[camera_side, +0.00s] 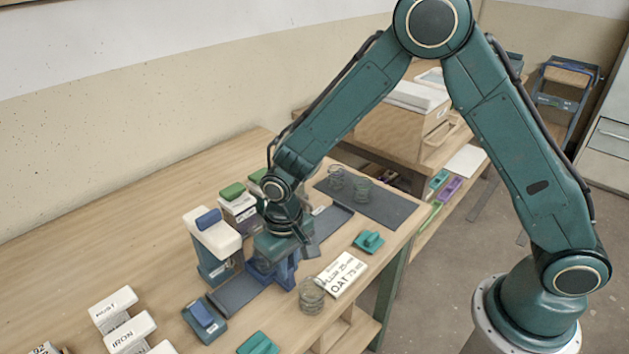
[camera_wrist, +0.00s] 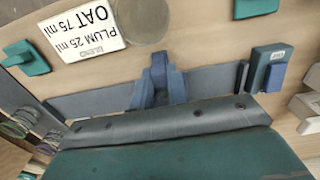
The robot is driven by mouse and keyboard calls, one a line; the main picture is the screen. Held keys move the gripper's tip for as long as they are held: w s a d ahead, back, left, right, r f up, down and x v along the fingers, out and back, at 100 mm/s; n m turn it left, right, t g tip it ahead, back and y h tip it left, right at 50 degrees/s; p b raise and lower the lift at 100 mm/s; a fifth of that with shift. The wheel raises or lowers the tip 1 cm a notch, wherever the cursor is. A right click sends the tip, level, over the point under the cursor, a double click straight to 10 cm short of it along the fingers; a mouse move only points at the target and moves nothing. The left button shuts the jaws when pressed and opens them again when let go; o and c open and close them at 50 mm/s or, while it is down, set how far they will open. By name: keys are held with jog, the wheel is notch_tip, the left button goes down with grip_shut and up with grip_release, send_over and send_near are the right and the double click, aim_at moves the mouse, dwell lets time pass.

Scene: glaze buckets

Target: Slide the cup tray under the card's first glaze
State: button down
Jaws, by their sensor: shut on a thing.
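The card (camera_side: 342,274) reads PLUM 25 ml, then OAT 75 ml; it also shows in the wrist view (camera_wrist: 90,28). My gripper (camera_side: 272,274) is low over the dark grey track (camera_side: 238,293), its blue fingers pointing down. In the wrist view my gripper (camera_wrist: 160,84) is shut on a small blue part at the track, which seems to be the cup tray, mostly hidden by the fingers. Left of my gripper stands a glaze bucket with a white top and blue block (camera_side: 217,233). Two buckets with green blocks stand behind it (camera_side: 235,200). Their names are not readable.
Two more stand on a dark mat (camera_side: 385,205). A blue-topped block (camera_side: 204,318) is at the track's near end. Teal blocks (camera_side: 368,241) and white labelled boxes (camera_side: 113,305) stand around.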

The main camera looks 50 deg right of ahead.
jog(key=c, duration=1.5)
grip_release()
jog(key=shift+o, duration=0.2)
jog(key=shift+r, duration=0.15)
jog(key=shift+r, duration=3.35)
